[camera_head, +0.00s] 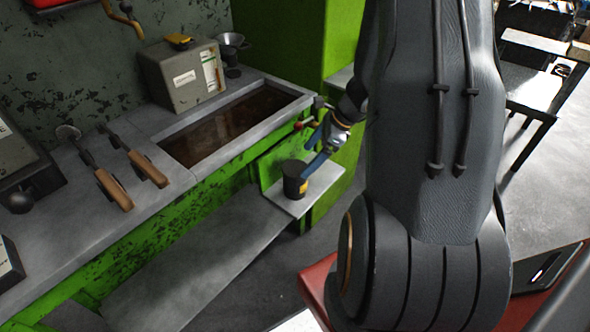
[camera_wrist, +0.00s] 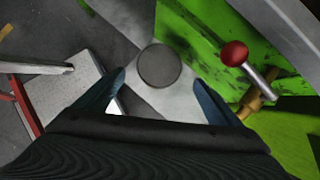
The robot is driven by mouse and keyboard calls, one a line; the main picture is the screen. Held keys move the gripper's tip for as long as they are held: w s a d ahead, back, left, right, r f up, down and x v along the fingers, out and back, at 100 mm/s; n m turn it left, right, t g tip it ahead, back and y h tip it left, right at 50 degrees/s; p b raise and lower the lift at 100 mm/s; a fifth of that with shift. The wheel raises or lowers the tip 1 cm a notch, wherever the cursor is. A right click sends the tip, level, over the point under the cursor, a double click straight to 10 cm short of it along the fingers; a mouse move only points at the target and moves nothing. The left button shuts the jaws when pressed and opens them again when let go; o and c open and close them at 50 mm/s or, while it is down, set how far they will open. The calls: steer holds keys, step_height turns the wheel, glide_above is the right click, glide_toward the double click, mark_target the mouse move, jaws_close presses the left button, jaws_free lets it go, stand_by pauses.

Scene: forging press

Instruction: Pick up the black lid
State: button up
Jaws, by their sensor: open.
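The can stands upright on a small grey shelf (camera_head: 322,183) at the side of the green bench. In the wrist view my gripper (camera_wrist: 160,82) is open, with its blue fingers on the left and right of the lid's near side and nothing between them. In the head view my gripper (camera_head: 312,155) is just above and right of the can, tilted down toward it. I cannot tell whether a finger touches the can.
A red-knobbed valve (camera_wrist: 234,54) sits close to the right finger, on the green bench side. A dark liquid tank (camera_head: 225,125) lies behind the shelf. A grey box (camera_head: 180,77), a funnel (camera_head: 231,42) and wooden-handled tools (camera_head: 148,168) are on the bench.

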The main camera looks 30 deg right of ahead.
mark_target(296, 168)
steer(key=shift+a+p+x, duration=0.15)
steer(key=shift+a+x, duration=0.05)
steer(key=shift+x, duration=0.9)
steer(key=shift+a+p+x, duration=0.15)
steer(key=shift+x, duration=1)
steer(key=shift+w+r, duration=0.1)
steer(key=shift+r, duration=0.1)
steer(key=c, duration=1.1)
steer(key=shift+c, duration=0.2)
